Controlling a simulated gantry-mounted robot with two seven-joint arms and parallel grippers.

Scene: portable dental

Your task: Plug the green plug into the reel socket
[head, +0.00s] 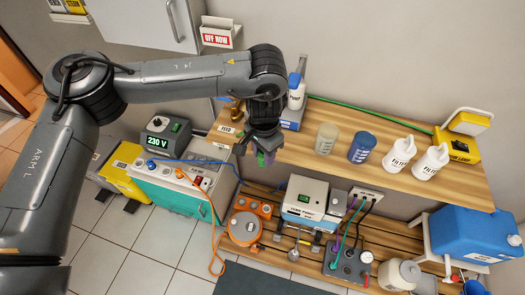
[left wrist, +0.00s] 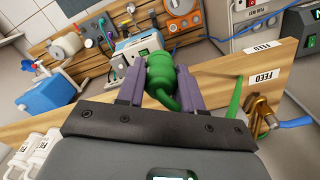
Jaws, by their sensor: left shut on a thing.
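My left gripper (head: 262,152) is over the left end of the upper wooden shelf. In the left wrist view its purple fingers (left wrist: 160,88) are shut on the green plug (left wrist: 160,68), with a green cable curving down from it. Only a bit of the green plug (head: 261,160) shows in the head view. The orange reel (head: 246,228) sits on the lower slatted shelf, below and apart from the plug. The reel also shows at the top of the left wrist view (left wrist: 180,7). Its socket is too small to make out clearly. My right gripper is out of view.
The upper shelf (head: 300,150) holds a beige cup (head: 327,138), a blue cup (head: 362,147) and white bottles (head: 400,156). A white pump box (head: 306,197) stands right of the reel. A teal and white unit (head: 178,190) with a blue cable is at left.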

